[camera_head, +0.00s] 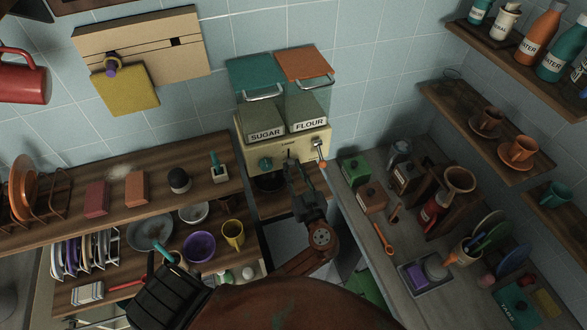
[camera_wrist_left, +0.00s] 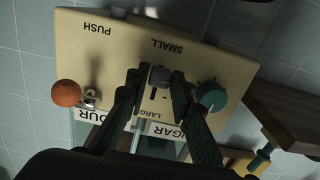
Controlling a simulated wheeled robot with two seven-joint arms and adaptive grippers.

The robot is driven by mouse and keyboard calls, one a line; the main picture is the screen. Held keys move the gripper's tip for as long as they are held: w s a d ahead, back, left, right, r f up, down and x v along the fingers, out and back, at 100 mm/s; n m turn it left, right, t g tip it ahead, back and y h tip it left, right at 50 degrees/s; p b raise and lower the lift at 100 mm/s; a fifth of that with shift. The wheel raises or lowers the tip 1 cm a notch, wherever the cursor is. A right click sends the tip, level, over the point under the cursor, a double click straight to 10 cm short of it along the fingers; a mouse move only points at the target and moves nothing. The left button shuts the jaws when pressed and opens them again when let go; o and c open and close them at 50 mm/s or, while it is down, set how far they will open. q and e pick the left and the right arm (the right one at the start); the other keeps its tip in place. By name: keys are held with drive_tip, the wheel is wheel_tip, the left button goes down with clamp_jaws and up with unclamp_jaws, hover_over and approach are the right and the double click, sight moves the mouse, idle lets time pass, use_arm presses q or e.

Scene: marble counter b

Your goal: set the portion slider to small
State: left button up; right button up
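The cream dispenser (camera_head: 320,139) stands against the tiled wall under the sugar and flour hoppers. In the left wrist view its front panel (camera_wrist_left: 112,55) shows SMALL at the top and LARGE lower down. The grey slider knob (camera_wrist_left: 160,76) sits between these labels, nearer SMALL, with part of its slot visible towards LARGE. My left gripper (camera_head: 293,168) is at the panel. In the left wrist view its fingertips (camera_wrist_left: 157,80) are on either side of the knob, closed in on it; the exact contact is hard to see. My right gripper is not in view.
A teal dial (camera_wrist_left: 211,96) is close beside one finger. An orange-tipped lever (camera_wrist_left: 67,93) is on the other side, near PUSH. A wooden shelf (camera_head: 130,203) with blocks and utensils lies to the left. A crowded counter (camera_head: 352,222) lies to the right.

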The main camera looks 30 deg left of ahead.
use_arm(q)
drive_tip(key=o, duration=0.4)
drive_tip(key=shift+r, duration=0.1)
drive_tip(key=shift+c, duration=0.2)
drive_tip(key=shift+d, duration=0.1)
drive_tip(key=v, duration=1.2)
